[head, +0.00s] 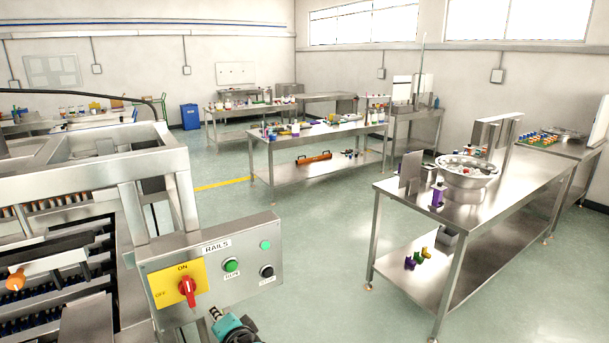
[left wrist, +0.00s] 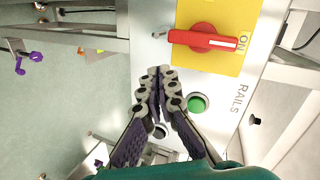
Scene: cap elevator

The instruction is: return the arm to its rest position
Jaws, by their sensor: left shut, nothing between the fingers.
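My left gripper (head: 217,314) is low in the head view, just below the RAILS control panel (head: 215,308). In the left wrist view its two dark fingers (left wrist: 157,73) are closed together with nothing between them, in front of the panel. The red rotary switch (head: 187,290) on its yellow plate points to ON; it also shows in the left wrist view (left wrist: 203,40). The fingers look apart from the switch and from the green button (left wrist: 197,103). My right gripper is in neither view.
The panel is fixed to a steel machine frame (head: 160,155) on the left. A steel table (head: 500,190) with a metal bowl (head: 467,178) stands on the right. Another table (head: 318,135) stands farther back. Green floor (head: 310,250) between the panel and the right table is clear.

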